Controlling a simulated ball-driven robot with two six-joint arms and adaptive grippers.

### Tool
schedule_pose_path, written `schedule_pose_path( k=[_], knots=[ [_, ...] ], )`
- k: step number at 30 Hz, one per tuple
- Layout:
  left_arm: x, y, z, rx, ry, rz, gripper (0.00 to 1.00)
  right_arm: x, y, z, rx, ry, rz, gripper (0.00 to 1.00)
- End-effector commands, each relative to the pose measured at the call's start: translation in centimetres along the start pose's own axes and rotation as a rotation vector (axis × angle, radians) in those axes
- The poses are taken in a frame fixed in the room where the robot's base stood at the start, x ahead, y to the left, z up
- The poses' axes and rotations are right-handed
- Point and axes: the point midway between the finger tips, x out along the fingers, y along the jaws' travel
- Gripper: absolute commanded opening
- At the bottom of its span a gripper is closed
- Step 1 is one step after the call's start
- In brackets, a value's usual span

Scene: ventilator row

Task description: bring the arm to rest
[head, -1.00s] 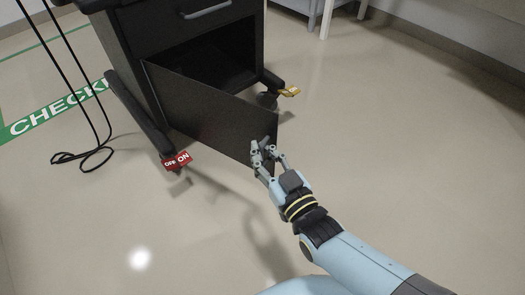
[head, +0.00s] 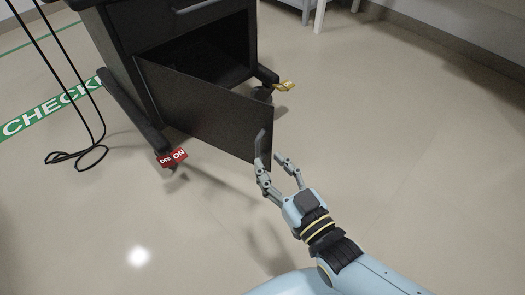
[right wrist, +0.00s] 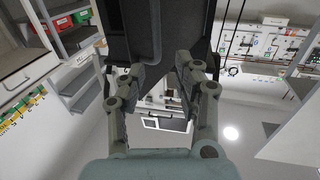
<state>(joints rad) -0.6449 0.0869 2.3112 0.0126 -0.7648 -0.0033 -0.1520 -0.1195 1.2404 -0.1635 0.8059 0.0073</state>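My right gripper (head: 276,163) is open in the head view, just in front of the free edge of a dark cabinet door (head: 210,108). The door stands swung out from the black cart (head: 122,50), showing its dark inside. A grey handle (head: 260,143) is near the door's free edge, close to the gripper's left finger; I cannot tell whether they touch. In the right wrist view the gripper's fingers (right wrist: 160,85) are spread apart with nothing held between them. My left gripper is not in view.
The cart has a red OFF/ON caster pedal (head: 172,157) and a yellow pedal (head: 285,86). Black cables (head: 78,158) hang and loop on the floor at left. A green CHECK floor strip (head: 50,110) lies behind them. The floor at right is clear.

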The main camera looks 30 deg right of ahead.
Motion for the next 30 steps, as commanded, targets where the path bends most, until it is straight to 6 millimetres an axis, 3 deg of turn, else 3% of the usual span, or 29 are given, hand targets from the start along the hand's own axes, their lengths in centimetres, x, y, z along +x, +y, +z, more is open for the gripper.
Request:
schedule_pose_path(
  k=[6, 22, 26, 30],
  knots=[
    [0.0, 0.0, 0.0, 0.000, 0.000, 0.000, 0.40, -1.5, 0.0, -0.1, 0.000, 0.002, 0.000, 0.33],
    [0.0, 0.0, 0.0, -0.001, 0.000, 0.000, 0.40, -1.5, 0.2, 0.0, -0.003, -0.013, 0.001, 0.33],
    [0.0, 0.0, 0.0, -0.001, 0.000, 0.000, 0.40, -1.8, 1.9, 0.2, -0.019, -0.108, 0.015, 0.33],
    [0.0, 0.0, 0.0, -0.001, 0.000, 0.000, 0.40, -3.1, 4.7, 0.0, -0.039, -0.318, 0.038, 0.33]
  ],
)
